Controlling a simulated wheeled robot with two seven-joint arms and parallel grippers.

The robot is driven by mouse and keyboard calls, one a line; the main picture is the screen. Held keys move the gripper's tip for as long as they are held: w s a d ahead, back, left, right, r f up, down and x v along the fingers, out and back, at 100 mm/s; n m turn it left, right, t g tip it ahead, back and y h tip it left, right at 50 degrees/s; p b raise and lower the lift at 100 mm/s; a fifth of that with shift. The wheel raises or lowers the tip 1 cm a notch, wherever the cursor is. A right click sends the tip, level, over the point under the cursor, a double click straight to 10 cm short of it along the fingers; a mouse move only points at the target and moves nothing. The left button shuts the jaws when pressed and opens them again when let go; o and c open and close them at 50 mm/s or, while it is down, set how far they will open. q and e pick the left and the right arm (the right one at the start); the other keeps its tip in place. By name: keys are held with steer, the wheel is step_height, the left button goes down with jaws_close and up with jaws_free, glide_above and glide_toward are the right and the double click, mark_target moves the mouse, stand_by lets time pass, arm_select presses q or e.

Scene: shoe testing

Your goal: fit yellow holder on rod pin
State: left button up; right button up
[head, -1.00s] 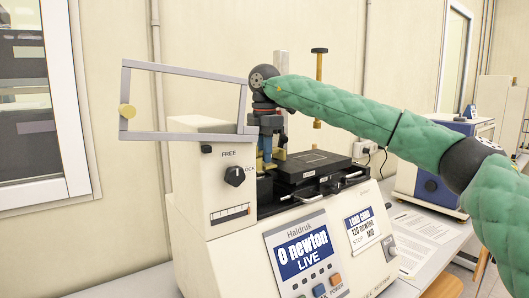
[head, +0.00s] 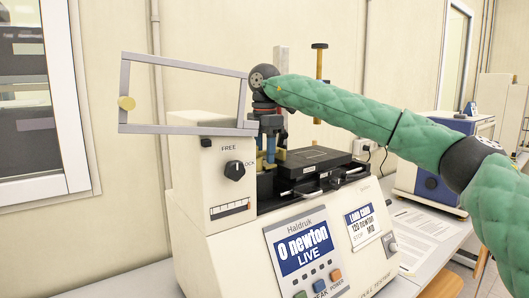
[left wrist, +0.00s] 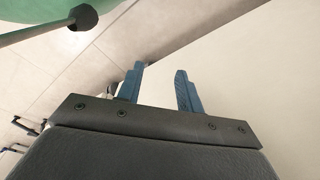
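My right gripper (head: 267,160) points down at the slide of the test machine, just right of its white tower. Its blue fingers stand around or against a small yellow part, likely the yellow holder (head: 281,155). The fingers and tower hide much of this part, so I cannot tell whether they grip it. The rod pin is not clearly visible at the gripper. My left gripper (left wrist: 158,88) shows in the left wrist view with its two blue fingers apart and nothing between them.
The cream test machine (head: 330,215) reads 0 newton. A grey rectangular frame (head: 185,130) with a brass knob juts left from its tower. A black-topped brass post (head: 319,65) stands behind. Papers (head: 420,235) lie right of the machine, before a blue-white device (head: 432,170).

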steer(key=shift+r, duration=0.1)
steer(key=shift+r, duration=0.3)
step_height(320, 180, up, 6)
steer(key=shift+f+b, duration=0.1)
steer(key=shift+b, duration=1.15)
steer(key=shift+r, duration=0.6)
